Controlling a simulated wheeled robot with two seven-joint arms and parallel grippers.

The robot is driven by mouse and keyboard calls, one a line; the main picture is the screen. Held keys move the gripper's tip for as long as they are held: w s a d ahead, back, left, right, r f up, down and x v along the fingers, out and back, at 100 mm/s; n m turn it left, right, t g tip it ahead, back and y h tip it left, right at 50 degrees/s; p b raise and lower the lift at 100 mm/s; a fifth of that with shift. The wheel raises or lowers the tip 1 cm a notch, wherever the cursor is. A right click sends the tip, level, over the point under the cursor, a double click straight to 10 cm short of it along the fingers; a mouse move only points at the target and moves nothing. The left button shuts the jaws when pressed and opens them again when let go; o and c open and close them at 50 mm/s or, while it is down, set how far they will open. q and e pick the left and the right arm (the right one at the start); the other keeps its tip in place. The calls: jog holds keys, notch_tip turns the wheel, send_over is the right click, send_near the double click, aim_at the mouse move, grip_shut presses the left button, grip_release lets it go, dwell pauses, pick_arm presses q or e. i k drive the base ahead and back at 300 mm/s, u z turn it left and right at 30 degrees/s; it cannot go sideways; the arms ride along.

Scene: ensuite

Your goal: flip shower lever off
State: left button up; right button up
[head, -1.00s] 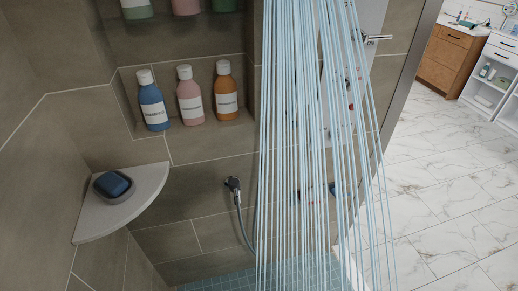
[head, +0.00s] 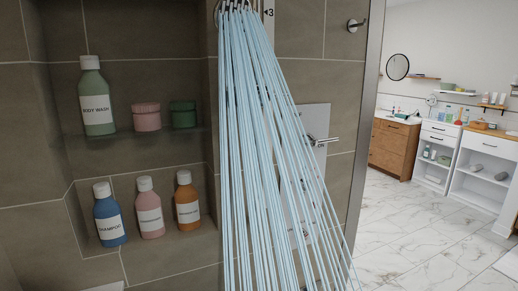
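The shower lever (head: 325,141) is a metal handle on a pale wall plate (head: 316,118), right of centre in the head view. It sticks out to the right, roughly level. Running water (head: 262,150) falls in many pale blue streams from the top and covers the left part of the plate. Neither of my grippers is in view.
Wall niches at left hold a green body wash bottle (head: 96,98), a pink jar (head: 146,117), a green jar (head: 183,114) and several lower bottles. A metal hook (head: 356,25) is on the wall. Open marble floor (head: 400,225) lies at right, before a wooden cabinet (head: 394,148).

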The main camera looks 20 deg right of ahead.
aim_at(313, 141)
jog(key=k, duration=0.7)
jog(key=z, duration=0.35)
jog(key=i, duration=0.45)
jog(key=z, duration=1.35)
jog(key=i, duration=1.4)
jog(key=u, duration=0.1)
